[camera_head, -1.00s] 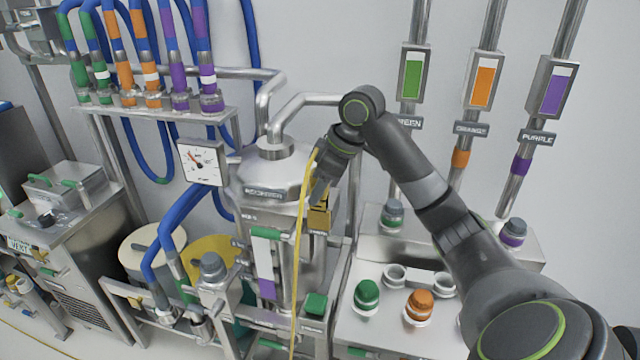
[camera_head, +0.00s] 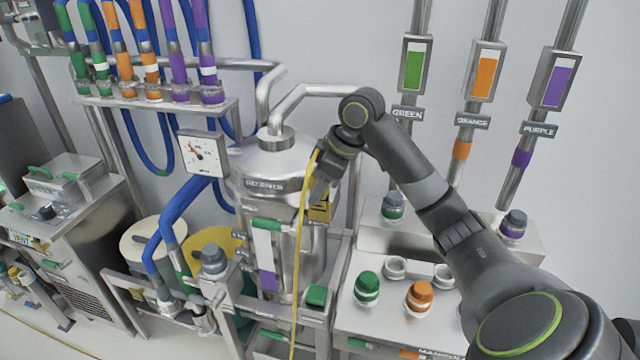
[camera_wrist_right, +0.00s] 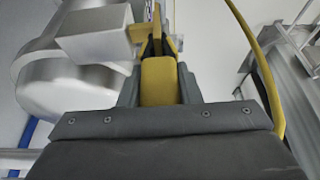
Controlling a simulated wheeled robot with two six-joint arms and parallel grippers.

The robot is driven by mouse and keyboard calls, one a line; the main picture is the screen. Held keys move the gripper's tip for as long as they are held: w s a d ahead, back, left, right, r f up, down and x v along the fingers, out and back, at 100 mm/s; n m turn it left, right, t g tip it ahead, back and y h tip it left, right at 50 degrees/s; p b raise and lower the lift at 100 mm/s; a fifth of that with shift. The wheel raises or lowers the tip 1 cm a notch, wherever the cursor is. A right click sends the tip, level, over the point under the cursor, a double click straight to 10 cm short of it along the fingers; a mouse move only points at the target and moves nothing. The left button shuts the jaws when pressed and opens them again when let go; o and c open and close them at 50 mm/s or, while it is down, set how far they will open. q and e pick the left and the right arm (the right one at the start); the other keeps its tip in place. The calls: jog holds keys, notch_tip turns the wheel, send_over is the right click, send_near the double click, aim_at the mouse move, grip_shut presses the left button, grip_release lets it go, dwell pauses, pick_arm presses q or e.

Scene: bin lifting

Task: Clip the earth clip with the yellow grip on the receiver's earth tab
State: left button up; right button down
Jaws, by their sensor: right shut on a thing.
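The receiver (camera_head: 283,175) is a steel vessel with a domed lid and a name plate, in the middle of the head view. My right gripper (camera_head: 318,195) is at its right side, shut on the earth clip. The clip's yellow grip (camera_wrist_right: 158,82) sits between the fingers in the right wrist view, and its dark jaws point at a yellow plate. That earth tab (camera_head: 320,208) is a yellow piece on the receiver's right side. The clip's jaws are close to the tab; whether they are around it I cannot tell. A yellow cable (camera_head: 299,250) hangs down from the clip. My left gripper is not in view.
A gauge (camera_head: 202,155) and blue hoses (camera_head: 180,215) stand left of the receiver. A bench with green (camera_head: 367,287) and orange (camera_head: 419,296) caps is at the right, below my right arm. A steel frame surrounds the receiver's lower part.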

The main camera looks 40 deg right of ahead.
jog(key=shift+s+f, duration=0.1)
jog(key=shift+f, duration=0.6)
dwell(0.9)
jog(key=c, duration=1)
grip_release()
jog(key=shift+o, duration=0.2)
jog(key=v, duration=1.7)
jog(key=shift+r, duration=0.15)
jog(key=shift+d, duration=0.15)
